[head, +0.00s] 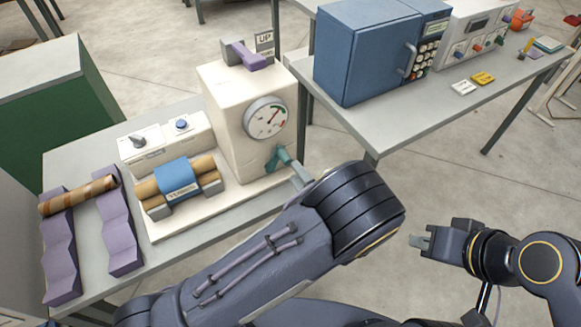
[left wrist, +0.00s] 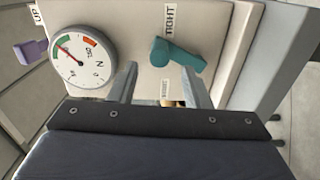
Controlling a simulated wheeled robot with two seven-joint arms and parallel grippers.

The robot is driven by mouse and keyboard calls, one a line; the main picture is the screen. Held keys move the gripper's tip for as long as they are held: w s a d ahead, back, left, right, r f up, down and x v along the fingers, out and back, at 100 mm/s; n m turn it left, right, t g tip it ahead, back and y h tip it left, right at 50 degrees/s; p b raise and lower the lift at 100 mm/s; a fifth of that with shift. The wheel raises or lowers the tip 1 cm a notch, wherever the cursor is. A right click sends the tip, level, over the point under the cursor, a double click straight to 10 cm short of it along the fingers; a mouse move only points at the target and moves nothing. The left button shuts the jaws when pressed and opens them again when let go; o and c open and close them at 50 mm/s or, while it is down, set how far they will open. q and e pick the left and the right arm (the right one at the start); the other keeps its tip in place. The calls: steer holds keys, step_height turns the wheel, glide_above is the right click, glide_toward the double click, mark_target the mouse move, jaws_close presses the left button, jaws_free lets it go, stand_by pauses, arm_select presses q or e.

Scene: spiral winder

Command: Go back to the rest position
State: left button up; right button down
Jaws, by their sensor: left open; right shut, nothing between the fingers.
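My left gripper (head: 298,173) is open in front of the cream winder machine (head: 231,125), close to its teal lever (head: 284,158). In the left wrist view the two fingers (left wrist: 160,88) are spread with no object gripped. The teal lever (left wrist: 180,56) lies just beyond the right-hand finger, tilted beside the word TIGHT; I cannot tell whether they touch. A round dial (head: 266,117) is above the lever; it also shows in the left wrist view (left wrist: 82,58). My right gripper (head: 419,241) is shut and empty, over the floor at the right.
A brown striped tube (head: 79,194) rests across two purple racks (head: 122,233) at the left. Wooden rollers with a blue block (head: 178,180) sit on the machine base. A second table (head: 385,134) holds a blue oven (head: 365,50). Open floor lies at the right.

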arm_select(q)
steer(key=shift+v, duration=1)
steer(key=shift+a, duration=0.1)
steer(key=s+a+r+n+g+h, duration=0.1)
steer(key=s+a+r+n+g, duration=0.25)
steer(key=a+n+g, duration=0.5)
steer(key=s+a+r+n+g+h, duration=0.15)
steer(key=s+a+n+g, duration=0.4)
steer(key=a+n, duration=0.65)
steer(key=s+r+n+t+h, duration=0.2)
steer(key=s+r+n+h, duration=0.2)
steer(key=n, duration=1)
steer(key=s+r+n+t+h, duration=0.2)
steer(key=s+r+n+h, duration=0.3)
steer(key=n, duration=1)
steer(key=shift+s+d+t+h, duration=0.2)
steer(key=shift+s+t+h, duration=0.1)
steer(key=shift+s+h, duration=0.85)
